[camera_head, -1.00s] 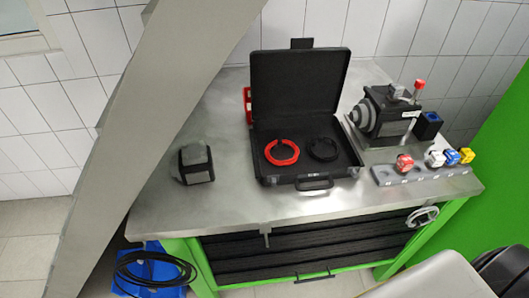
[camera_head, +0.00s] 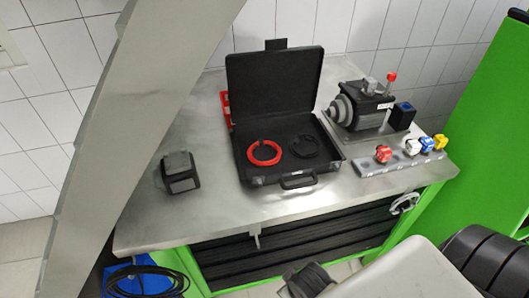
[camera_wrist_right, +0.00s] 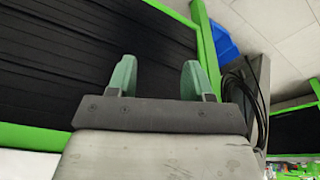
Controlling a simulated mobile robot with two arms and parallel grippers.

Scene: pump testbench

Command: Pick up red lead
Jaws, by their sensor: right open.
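The red lead (camera_head: 264,153) is a coiled ring lying in the left part of the open black case (camera_head: 255,181) on the metal bench. A black coiled lead (camera_head: 304,146) lies beside it on the right. In the right wrist view my right gripper (camera_wrist_right: 158,80) shows two green fingers standing apart with nothing between them. It faces the dark slatted front of the bench, away from the case. In the head view part of my right arm shows at the lower right, below the bench top. My left gripper is not in view.
The grey bench (camera_head: 215,215) also holds a dark block (camera_head: 180,172) at left, a pump unit (camera_head: 360,107) at back right and a rail (camera_head: 372,163) with coloured knobs. A blue crate (camera_wrist_right: 222,42) stands beside the bench. The bench front is clear.

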